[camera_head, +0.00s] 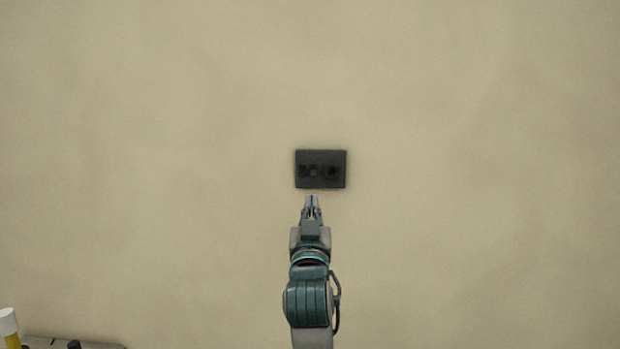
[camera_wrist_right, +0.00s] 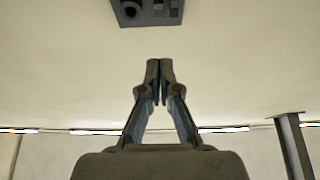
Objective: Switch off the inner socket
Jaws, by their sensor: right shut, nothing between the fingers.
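The socket (camera_head: 321,169) is a dark rectangular plate on the beige wall, near the middle of the head view. It has small switches at its left and a round outlet at its right. It also shows upside down at the top edge of the right wrist view (camera_wrist_right: 147,12), partly cut off. My right gripper (camera_head: 312,199) is just below the plate in the head view, with its fingertips (camera_wrist_right: 160,62) together and empty. In the wrist view a gap shows between the fingertips and the plate. My left gripper is in neither view.
The wall (camera_head: 160,130) around the socket is bare. At the lower left of the head view a yellow and white cylinder (camera_head: 9,325) stands by a grey surface (camera_head: 50,342). A dark post (camera_wrist_right: 295,145) shows at the right of the wrist view.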

